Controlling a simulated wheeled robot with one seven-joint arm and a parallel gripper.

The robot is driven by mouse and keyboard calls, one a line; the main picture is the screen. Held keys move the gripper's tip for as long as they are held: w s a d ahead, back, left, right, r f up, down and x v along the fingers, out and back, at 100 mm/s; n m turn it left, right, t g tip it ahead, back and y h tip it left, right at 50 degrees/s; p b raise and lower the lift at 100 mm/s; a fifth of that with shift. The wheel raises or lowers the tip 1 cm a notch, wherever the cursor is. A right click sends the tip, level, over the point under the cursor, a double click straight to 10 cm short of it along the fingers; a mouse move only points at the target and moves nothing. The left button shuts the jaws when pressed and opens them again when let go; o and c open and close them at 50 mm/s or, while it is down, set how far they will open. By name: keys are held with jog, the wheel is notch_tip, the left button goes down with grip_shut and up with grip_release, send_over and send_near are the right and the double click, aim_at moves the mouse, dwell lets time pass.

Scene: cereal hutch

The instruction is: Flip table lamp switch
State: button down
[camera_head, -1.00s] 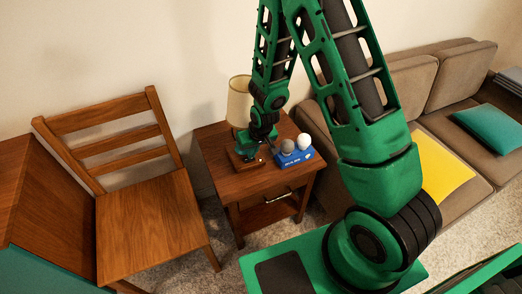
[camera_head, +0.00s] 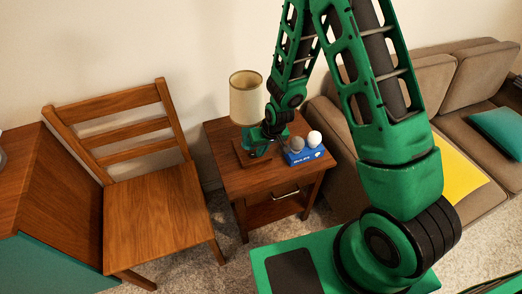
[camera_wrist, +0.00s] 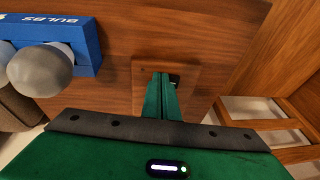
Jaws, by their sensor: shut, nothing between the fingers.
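The table lamp has a cream shade (camera_head: 246,97) and a square wooden base (camera_head: 239,156), and stands on the small wooden side table (camera_head: 262,179). My gripper (camera_head: 257,152) is low over the lamp base, just in front of the lamp. In the wrist view its green fingers (camera_wrist: 160,92) are together and empty, with the tips over the lighter wooden base (camera_wrist: 203,72). A small dark part (camera_wrist: 174,80), perhaps the switch, shows right beside the fingertips and is partly hidden by them. I cannot tell whether the fingers touch it.
A blue bulb box (camera_head: 306,157) with a grey and a white bulb (camera_head: 314,138) stands right of the lamp base. A wooden chair (camera_head: 150,215) is left of the side table, and a brown sofa (camera_head: 335,125) with cushions is close on the right.

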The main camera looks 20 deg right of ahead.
jog(key=shift+s+a+r, duration=0.2)
jog(key=shift+a, duration=0.45)
jog(key=shift+r, duration=0.1)
jog(key=shift+r, duration=0.6)
jog(key=w+d+v, duration=0.1)
jog(key=v, duration=1.1)
jog(key=shift+d+r, duration=0.25)
